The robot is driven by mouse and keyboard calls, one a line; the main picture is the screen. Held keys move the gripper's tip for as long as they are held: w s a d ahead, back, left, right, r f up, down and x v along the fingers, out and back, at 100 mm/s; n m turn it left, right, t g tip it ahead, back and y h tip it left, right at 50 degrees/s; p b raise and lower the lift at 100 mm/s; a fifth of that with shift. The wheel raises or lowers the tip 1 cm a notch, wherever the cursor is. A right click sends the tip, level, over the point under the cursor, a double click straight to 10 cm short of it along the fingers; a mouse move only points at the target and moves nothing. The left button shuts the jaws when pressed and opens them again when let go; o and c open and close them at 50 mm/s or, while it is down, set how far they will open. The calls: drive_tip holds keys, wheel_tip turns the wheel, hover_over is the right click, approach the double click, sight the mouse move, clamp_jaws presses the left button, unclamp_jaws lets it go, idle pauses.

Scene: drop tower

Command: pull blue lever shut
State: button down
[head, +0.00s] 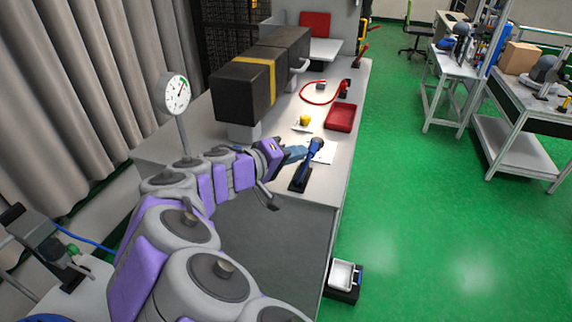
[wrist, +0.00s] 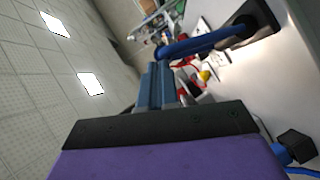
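The blue lever (head: 311,160) stands up, slightly tilted, from a black base (head: 300,180) near the front right of the workbench. In the wrist view the lever (wrist: 205,43) runs across, just beyond my fingertips, with its base at the upper right. My gripper (head: 296,152) is just left of the lever in the head view, near its upper part. In the wrist view the blue fingers of my gripper (wrist: 158,72) lie close together, with nothing seen between them. I cannot tell whether the fingertips touch the lever.
Behind the lever are a red tray (head: 341,118), a yellow object (head: 305,120) on a small plate and a red hose (head: 318,98). A dark tower beam with a yellow band (head: 262,75) and a dial gauge (head: 175,95) stand left.

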drive_tip(key=shift+s+d+f, duration=0.15)
drive_tip(key=shift+d, duration=0.6)
drive_tip(key=shift+a, duration=0.1)
